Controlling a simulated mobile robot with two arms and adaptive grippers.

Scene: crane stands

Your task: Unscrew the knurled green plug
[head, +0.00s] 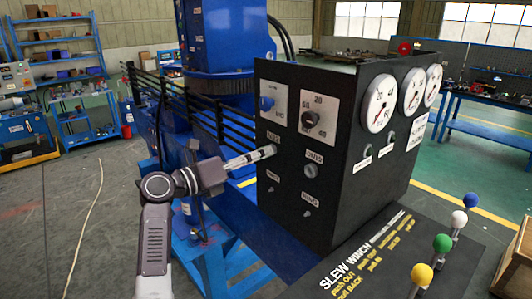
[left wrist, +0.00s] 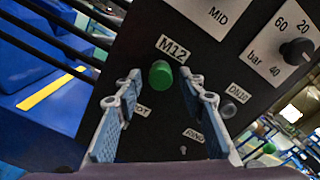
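The knurled green plug (left wrist: 160,74) sits in the black panel (left wrist: 190,60) just under the M12 label, in the left wrist view. My left gripper (left wrist: 160,82) is open. Its two fingers stand one on each side of the plug, with a gap on both sides. In the head view my left gripper (head: 268,152) reaches the panel's face from the left, and it hides the plug there. My right gripper is not in view.
Other fittings sit close by, such as the DN10 fitting (left wrist: 229,109) and a small fitting (left wrist: 194,135). A lever console (head: 400,255) with coloured balls stands in front.

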